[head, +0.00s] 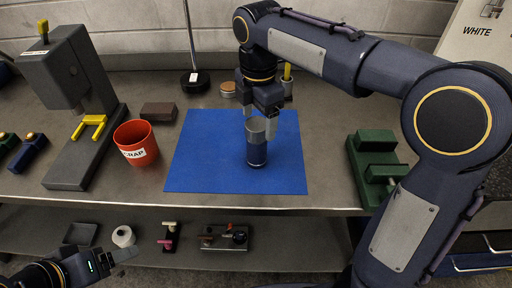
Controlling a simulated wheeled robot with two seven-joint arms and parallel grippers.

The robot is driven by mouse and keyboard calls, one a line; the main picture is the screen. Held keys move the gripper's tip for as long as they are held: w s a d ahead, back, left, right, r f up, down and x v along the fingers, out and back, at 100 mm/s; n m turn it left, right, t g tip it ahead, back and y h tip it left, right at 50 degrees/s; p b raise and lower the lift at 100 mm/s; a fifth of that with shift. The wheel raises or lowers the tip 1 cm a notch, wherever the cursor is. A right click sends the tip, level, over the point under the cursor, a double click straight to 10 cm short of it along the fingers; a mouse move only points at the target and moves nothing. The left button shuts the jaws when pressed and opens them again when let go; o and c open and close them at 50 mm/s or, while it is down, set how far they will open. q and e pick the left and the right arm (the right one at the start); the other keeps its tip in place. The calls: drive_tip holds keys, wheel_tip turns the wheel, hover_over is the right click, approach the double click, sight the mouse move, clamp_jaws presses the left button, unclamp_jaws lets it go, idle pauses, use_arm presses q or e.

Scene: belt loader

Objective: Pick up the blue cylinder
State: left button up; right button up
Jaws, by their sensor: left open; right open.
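The blue cylinder (257,153) stands upright on the blue mat (203,165), right of its middle. It is dark blue with a grey top. My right gripper (260,122) is open, pointing down at the cylinder's upper end. One of its fingers overlaps the cylinder's top right in the picture; I cannot tell whether they touch. My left gripper (122,254) is open at the lower left, in front of the table and far from the cylinder.
An orange scrap cup (136,143) and a brown block (158,111) stand left of the mat. A grey press (67,75) is further left. A green fixture (375,165) is on the right. A lower shelf (290,245) holds small parts. The mat's left half is clear.

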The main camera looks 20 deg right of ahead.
sight(256, 124)
drive_tip(key=f, duration=0.4)
drive_tip(key=shift+w+a, duration=0.15)
drive_tip(key=shift+w, duration=0.2)
drive_tip(key=shift+f, duration=0.5)
drive_tip(key=shift+r, duration=0.1)
clamp_jaws()
